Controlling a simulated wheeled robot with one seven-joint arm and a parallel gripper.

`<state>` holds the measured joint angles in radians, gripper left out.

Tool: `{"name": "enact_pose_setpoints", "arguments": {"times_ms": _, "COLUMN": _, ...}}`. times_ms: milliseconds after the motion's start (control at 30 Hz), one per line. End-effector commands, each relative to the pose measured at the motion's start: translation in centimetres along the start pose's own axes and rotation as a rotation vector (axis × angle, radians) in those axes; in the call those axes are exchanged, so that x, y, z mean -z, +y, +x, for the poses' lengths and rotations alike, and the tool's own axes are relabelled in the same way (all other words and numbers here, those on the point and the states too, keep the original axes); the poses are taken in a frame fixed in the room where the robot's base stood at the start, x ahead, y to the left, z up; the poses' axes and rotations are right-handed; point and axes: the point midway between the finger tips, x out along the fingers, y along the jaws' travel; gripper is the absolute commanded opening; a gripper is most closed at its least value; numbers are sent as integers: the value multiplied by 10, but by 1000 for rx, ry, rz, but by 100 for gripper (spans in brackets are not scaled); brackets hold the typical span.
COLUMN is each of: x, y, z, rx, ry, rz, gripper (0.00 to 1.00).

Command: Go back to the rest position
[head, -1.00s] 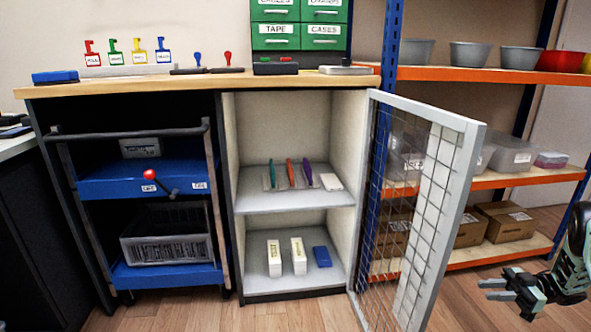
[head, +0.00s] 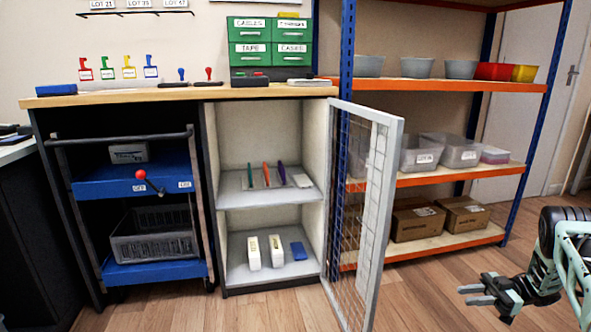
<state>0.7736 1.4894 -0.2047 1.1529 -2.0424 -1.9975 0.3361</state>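My gripper (head: 480,295) is at the lower right of the head view, held out over the bare floor in front of the shelving. Its two fingers point left and stand apart, with nothing between them. It is clear of the open mesh door (head: 362,215) to its left. The cabinet (head: 212,200) is open; its upper shelf (head: 232,197) holds several thin coloured upright items and a small white block. On its floor two white boxes (head: 254,253) stand beside a blue block (head: 298,251).
A blue cart (head: 95,188) stands under the bench (head: 215,92), left of the cabinet. The door juts out into the room. Orange-edged shelving (head: 440,86) with tubs and cartons (head: 417,222) stands behind my arm. The wooden floor (head: 415,290) between door and gripper is clear.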

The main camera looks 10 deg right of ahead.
Motion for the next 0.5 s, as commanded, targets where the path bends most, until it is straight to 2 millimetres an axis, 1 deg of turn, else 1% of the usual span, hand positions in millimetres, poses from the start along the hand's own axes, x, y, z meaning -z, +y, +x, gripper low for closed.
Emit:
{"name": "enact_pose_setpoints", "arguments": {"times_ms": 33, "x": 5, "y": 8, "z": 4, "rx": -15, "ry": -12, "rz": -16, "gripper": 25}}
{"name": "enact_pose_setpoints", "arguments": {"times_ms": 267, "x": 18, "y": 38, "z": 19, "rx": -103, "ry": -73, "rz": -70, "gripper": 25}}
{"name": "enact_pose_setpoints", "arguments": {"times_ms": 367, "x": 27, "y": 56, "z": 27, "rx": -155, "ry": -108, "rz": -99, "gripper": 25}}
{"name": "enact_pose_setpoints", "arguments": {"times_ms": 500, "x": 44, "y": 88, "z": 42, "rx": -254, "ry": -171, "rz": -146, "gripper": 25}}
